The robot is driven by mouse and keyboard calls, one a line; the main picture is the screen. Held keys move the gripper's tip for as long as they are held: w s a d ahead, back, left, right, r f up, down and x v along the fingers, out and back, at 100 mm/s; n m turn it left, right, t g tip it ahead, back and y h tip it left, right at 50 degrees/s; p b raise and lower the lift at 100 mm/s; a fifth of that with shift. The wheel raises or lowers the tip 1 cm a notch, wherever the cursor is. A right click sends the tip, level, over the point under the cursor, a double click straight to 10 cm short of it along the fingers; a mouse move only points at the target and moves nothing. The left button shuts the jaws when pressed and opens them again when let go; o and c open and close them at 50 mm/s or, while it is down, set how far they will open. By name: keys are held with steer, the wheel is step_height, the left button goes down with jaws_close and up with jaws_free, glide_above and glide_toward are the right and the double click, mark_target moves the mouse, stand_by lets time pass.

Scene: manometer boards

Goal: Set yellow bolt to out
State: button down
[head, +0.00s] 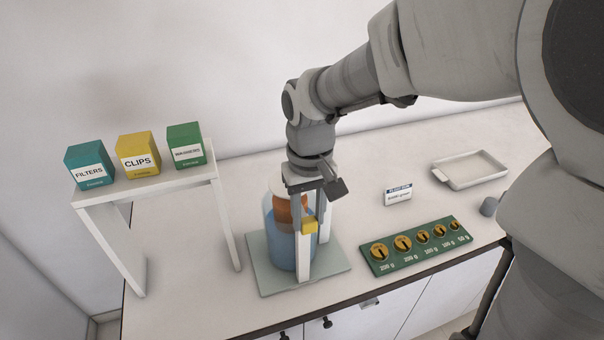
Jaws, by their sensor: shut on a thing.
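The yellow bolt (309,227) shows as a small yellow block on the front of a white upright post (303,262). The post stands at the front of a pale grey-green base plate (262,282). My gripper (308,219) reaches down from above, and its fingers are shut on the yellow bolt. The fingers hide part of the bolt, so I cannot tell how far in or out it sits. Behind the post stands a clear vessel (280,250) with blue contents, an orange-brown part and a white top.
Left, a white stand (130,192) carries teal, yellow and green boxes. Right, a green board (418,246) holds several brass weights. Behind it are a small label card (398,195) and a shallow tray (470,169). The table's front edge is close to the base plate.

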steer(key=shift+s+d, duration=0.15)
steer(key=shift+s, duration=0.35)
steer(key=shift+c, duration=2.4)
jaws_free()
steer(key=shift+s, duration=0.1)
steer(key=shift+r, duration=0.1)
steer(key=shift+r, duration=0.4)
step_height(320, 180, up, 16)
steer(key=shift+r, duration=0.2)
